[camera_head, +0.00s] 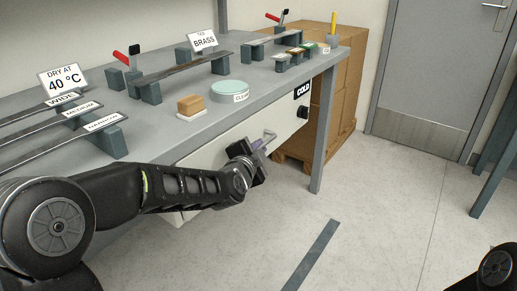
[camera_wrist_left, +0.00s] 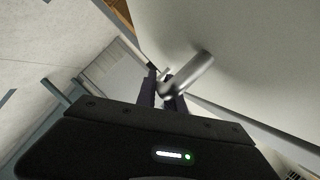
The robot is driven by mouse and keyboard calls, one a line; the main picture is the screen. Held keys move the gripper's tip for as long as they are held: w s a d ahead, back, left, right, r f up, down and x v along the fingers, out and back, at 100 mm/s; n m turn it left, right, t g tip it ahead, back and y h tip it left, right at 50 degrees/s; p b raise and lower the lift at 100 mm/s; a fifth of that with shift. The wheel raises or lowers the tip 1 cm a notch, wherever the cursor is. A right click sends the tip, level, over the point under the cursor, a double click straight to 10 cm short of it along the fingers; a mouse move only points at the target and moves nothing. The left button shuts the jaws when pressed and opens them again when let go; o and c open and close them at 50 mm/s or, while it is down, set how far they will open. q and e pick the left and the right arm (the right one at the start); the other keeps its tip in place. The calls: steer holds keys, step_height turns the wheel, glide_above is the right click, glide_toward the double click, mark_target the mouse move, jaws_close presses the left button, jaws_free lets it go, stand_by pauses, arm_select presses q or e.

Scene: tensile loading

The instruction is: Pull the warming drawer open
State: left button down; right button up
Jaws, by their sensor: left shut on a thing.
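The warming drawer (camera_head: 228,136) is a pale front panel below the grey bench top, with a black dial and a "COLD" sign at its right end. Its metal bar handle (camera_head: 268,137) sticks out from the panel. My left gripper (camera_head: 259,146) is at the handle. In the left wrist view its two dark fingers (camera_wrist_left: 164,92) are closed around the end of the handle (camera_wrist_left: 190,74). The head view does not clearly show whether the drawer is shut or slightly out. My right gripper is not in view; only part of my right arm shows at the bottom right corner.
The bench top (camera_head: 222,112) carries a brown block (camera_head: 190,104), a round pale green dish (camera_head: 230,91), metal strips on stands and signs. A bench leg (camera_head: 322,130) stands right of the drawer, with cardboard boxes (camera_head: 345,85) behind. The floor in front is clear apart from a dark floor strip (camera_head: 312,256).

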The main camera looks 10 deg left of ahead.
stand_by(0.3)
